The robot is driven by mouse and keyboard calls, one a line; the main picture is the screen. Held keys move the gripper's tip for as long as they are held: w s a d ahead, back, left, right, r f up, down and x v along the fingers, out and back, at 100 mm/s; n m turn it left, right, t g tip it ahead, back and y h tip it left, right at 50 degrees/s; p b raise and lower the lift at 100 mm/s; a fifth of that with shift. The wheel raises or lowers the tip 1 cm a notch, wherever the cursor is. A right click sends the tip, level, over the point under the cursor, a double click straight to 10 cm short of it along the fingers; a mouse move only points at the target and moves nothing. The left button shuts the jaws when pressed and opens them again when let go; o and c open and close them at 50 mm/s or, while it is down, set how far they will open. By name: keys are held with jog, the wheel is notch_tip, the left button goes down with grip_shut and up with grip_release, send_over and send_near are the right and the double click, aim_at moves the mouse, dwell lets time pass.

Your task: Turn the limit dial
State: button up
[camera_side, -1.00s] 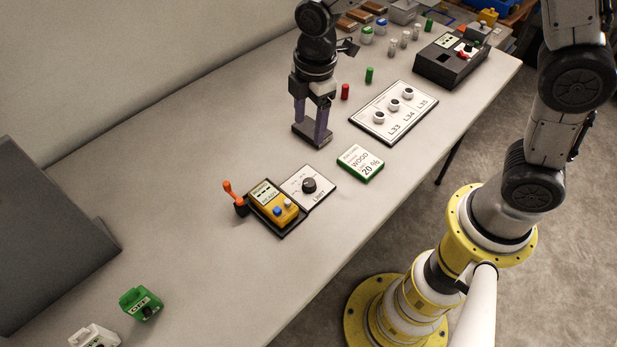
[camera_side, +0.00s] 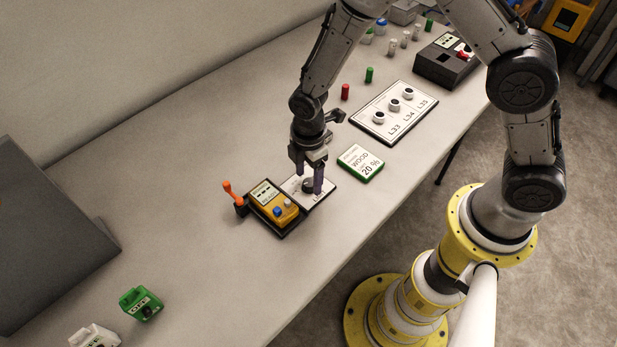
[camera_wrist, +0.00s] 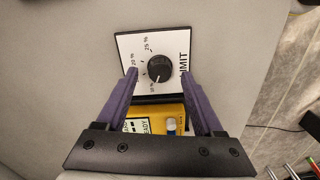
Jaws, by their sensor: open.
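The limit dial (camera_wrist: 160,69) is a black round knob on a white plate (camera_wrist: 130,48) marked with percent figures and the word LIMIT. In the side view the dial (camera_side: 308,186) is partly hidden by my gripper (camera_side: 307,184). My gripper (camera_wrist: 158,72) is open, with its two purple fingers on either side of the dial and gaps between them and the knob in the wrist view. Whether the fingertips touch the plate cannot be told. The yellow meter (camera_side: 272,203) lies beside the plate in a dark tray. A green-edged card (camera_side: 360,162) reads WOOD 20 %.
An orange-handled lever or tool (camera_side: 233,194) stands left of the meter. A white board with knobs L33, L34, L35 (camera_side: 393,112) lies behind the card. Green (camera_side: 141,303) and white (camera_side: 95,337) devices sit at the front left. The table between is clear.

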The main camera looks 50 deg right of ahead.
jog(key=shift+f, duration=0.65)
grip_shut()
